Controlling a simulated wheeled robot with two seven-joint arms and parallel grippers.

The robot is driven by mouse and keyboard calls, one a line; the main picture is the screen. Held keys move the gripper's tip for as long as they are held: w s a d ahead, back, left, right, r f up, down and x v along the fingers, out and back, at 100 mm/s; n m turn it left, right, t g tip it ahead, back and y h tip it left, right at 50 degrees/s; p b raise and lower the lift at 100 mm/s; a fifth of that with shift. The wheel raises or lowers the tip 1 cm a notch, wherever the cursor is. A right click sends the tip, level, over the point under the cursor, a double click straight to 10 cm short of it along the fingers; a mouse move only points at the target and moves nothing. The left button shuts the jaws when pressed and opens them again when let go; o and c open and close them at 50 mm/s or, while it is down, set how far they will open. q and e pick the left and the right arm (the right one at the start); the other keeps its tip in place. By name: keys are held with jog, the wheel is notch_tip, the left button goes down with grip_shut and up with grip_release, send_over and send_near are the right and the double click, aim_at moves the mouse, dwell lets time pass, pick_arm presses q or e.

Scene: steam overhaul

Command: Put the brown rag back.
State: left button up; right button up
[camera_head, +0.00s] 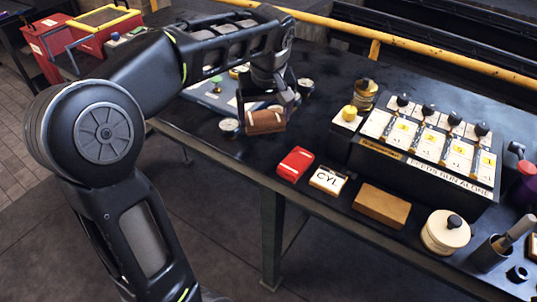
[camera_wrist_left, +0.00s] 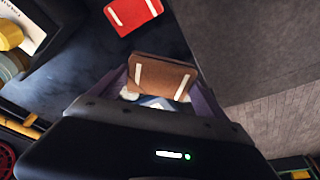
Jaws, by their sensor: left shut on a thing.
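The brown rag (camera_head: 265,122) is a folded pad with white stripes. My left gripper (camera_head: 268,102) is shut on it and points down near the table's front edge, left of the red rag. In the left wrist view the brown rag (camera_wrist_left: 160,76) sits between the fingers of my left gripper (camera_wrist_left: 158,92). I cannot tell how far it is above the table. The red rag (camera_head: 295,163), also with white stripes, lies on the table and shows in the left wrist view (camera_wrist_left: 133,14). My right gripper is not in view.
A control box (camera_head: 427,143) with several knobs stands behind. A blue mat (camera_head: 208,96) with small parts lies left. A small round gauge (camera_head: 229,126) is close by.

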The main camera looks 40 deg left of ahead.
pick_arm(q)
jog(key=shift+w+f, duration=0.1)
jog(key=shift+f, duration=3.1)
jog(key=shift+f, duration=1.85)
jog(key=shift+f, duration=0.2)
jog(key=o, duration=1.1)
jog(key=shift+o, duration=0.2)
jog(key=shift+r, duration=0.1)
